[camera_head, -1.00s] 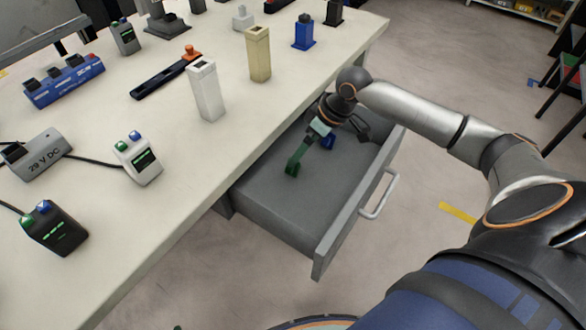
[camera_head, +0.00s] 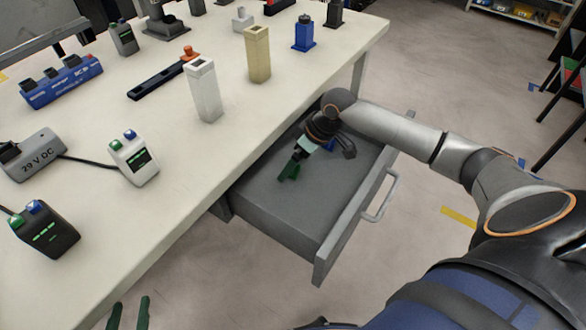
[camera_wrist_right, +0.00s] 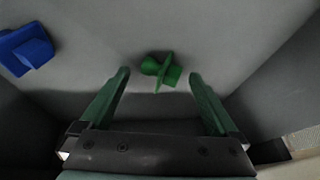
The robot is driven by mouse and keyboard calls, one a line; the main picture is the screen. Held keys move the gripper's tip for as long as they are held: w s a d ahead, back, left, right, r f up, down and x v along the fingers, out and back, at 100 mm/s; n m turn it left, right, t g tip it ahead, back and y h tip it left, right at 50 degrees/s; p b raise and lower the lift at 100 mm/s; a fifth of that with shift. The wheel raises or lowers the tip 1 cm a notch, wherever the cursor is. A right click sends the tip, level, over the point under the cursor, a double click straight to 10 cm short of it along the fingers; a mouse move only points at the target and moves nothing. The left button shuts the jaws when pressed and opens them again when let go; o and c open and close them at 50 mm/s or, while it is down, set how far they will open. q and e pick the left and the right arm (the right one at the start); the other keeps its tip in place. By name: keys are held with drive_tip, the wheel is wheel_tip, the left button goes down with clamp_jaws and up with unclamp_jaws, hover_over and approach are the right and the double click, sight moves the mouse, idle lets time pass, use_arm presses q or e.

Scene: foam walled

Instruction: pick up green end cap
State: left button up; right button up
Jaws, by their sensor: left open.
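The green end cap (camera_wrist_right: 160,70) lies on the drawer floor in the right wrist view, between and just beyond the fingertips. In the head view I cannot tell it apart from the green fingers. My right gripper (camera_head: 289,174) reaches down into the open grey drawer (camera_head: 290,218). Its two green fingers are spread, one on each side of the cap, and hold nothing. My left gripper (camera_head: 130,300) shows only its open green fingertips at the bottom edge of the head view, in front of the table.
A blue part (camera_wrist_right: 27,48) lies in the drawer to the left in the wrist view. Drawer walls stand close around the right gripper. The table (camera_head: 150,215) above holds a white post (camera_head: 204,92), a tan post (camera_head: 258,55) and several devices.

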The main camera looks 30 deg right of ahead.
drive_tip(key=c, duration=1.4)
drive_tip(key=shift+r, duration=0.2)
